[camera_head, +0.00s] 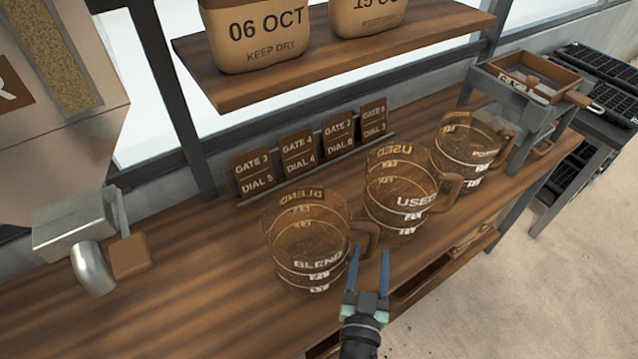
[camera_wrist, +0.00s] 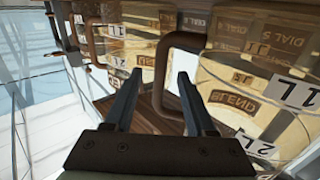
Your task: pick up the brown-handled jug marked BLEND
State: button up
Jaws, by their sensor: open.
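The BLEND jug (camera_head: 305,250) is a clear round jug with white bands and a brown handle (camera_head: 366,238) on its right side. It stands upright on the wooden bench, leftmost of three jugs. My gripper (camera_head: 370,255) is open at the handle, its two blue fingers apart. In the wrist view the BLEND jug (camera_wrist: 235,85) fills the right side. Its handle (camera_wrist: 163,75) rises between the fingers of my gripper (camera_wrist: 155,85), which look apart from it. Whether a finger touches the handle I cannot tell.
The USED jug (camera_head: 395,205) stands close to the right, with a third jug (camera_head: 468,150) beyond it. Label plates (camera_head: 300,155) stand behind. A shelf (camera_head: 340,50) with bags hangs above. The bench (camera_head: 190,290) is clear at front left.

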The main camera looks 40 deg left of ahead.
aim_at(371, 250)
jog(key=x, duration=0.3)
jog(key=shift+w+a+f+b, duration=0.1)
jog(key=shift+w+b, duration=0.1)
jog(key=shift+b, duration=0.1)
grip_shut()
dwell(1.2)
